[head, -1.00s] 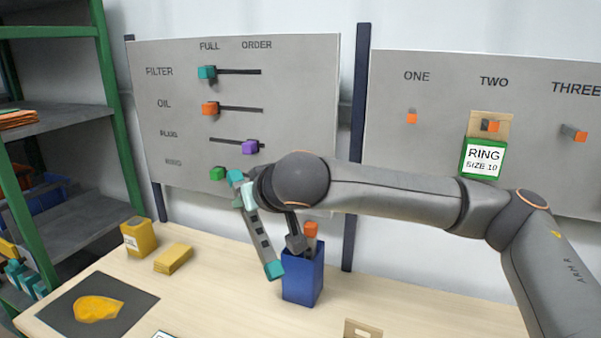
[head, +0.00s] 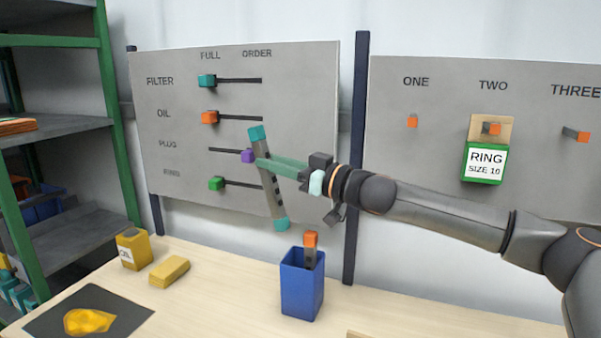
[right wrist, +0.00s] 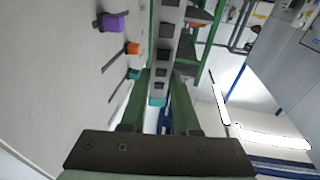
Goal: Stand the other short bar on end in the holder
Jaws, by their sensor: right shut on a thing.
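The short bar (head: 271,190) is grey with dark square holes and teal ends. My right gripper (head: 264,162) is shut on it above its middle and holds it in the air. The bar is steep but tilted, its lower end to the right, above and left of the holder. In the right wrist view the bar (right wrist: 167,40) runs between the green fingers (right wrist: 160,82). The holder (head: 302,290) is an open blue box on the table. Another bar with an orange end (head: 310,240) stands in it, leaning slightly. My left gripper is not in view.
A board with sliders (head: 300,130) stands behind the bar. A second board (head: 430,180) carries pegs and a green RING box (head: 484,163). A yellow bin (head: 132,250), a yellow block (head: 169,271) and a dark mat (head: 45,318) lie left. Table beside the holder is clear.

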